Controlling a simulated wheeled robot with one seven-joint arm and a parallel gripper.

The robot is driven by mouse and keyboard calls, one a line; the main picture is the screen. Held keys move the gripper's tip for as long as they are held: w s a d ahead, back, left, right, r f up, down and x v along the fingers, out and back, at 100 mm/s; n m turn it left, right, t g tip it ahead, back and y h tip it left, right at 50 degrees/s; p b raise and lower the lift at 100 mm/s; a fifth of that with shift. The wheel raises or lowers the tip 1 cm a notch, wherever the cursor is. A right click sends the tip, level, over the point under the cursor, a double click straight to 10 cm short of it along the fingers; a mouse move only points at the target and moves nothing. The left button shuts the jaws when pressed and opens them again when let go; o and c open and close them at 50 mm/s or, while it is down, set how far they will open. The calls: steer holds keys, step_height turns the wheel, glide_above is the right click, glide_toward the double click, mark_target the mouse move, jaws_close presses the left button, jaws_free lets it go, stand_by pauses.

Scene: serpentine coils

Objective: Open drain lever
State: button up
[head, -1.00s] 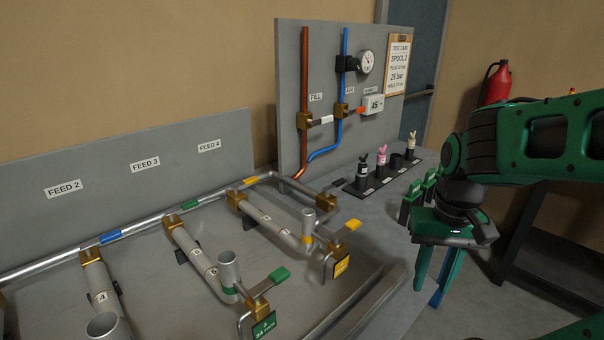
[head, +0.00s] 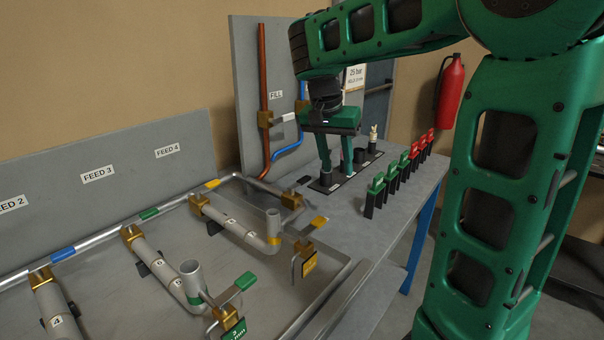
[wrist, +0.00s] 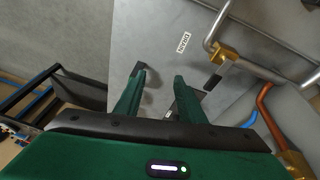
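The drain valve is a brass block (head: 292,199) at the right end of the long header pipe, with a short dark lever (head: 303,180) beside it. In the wrist view the brass block (wrist: 226,56) and dark lever (wrist: 214,81) are right of my fingers, and a small label (wrist: 184,42), apparently reading DRAIN, lies on the bench. My gripper (head: 337,170) points down over the black bottle strip, right of the lever and apart from it. Its fingers (wrist: 158,76) are spread with nothing held between them.
A copper pipe (head: 262,90) and blue pipe (head: 288,151) rise on the back panel. Several green and red tagged stands (head: 390,178) line the bench's right side. Tube coils with a yellow lever (head: 319,222) and green lever (head: 245,281) fill the left.

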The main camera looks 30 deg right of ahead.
steer(key=m+t+h, duration=0.1)
steer(key=m, duration=0.1)
glide_toward(303, 178)
steer(key=x, duration=0.7)
steer(key=shift+w+d+f, duration=0.1)
steer(key=shift+d+f, duration=0.05)
steer(key=shift+c, duration=0.6)
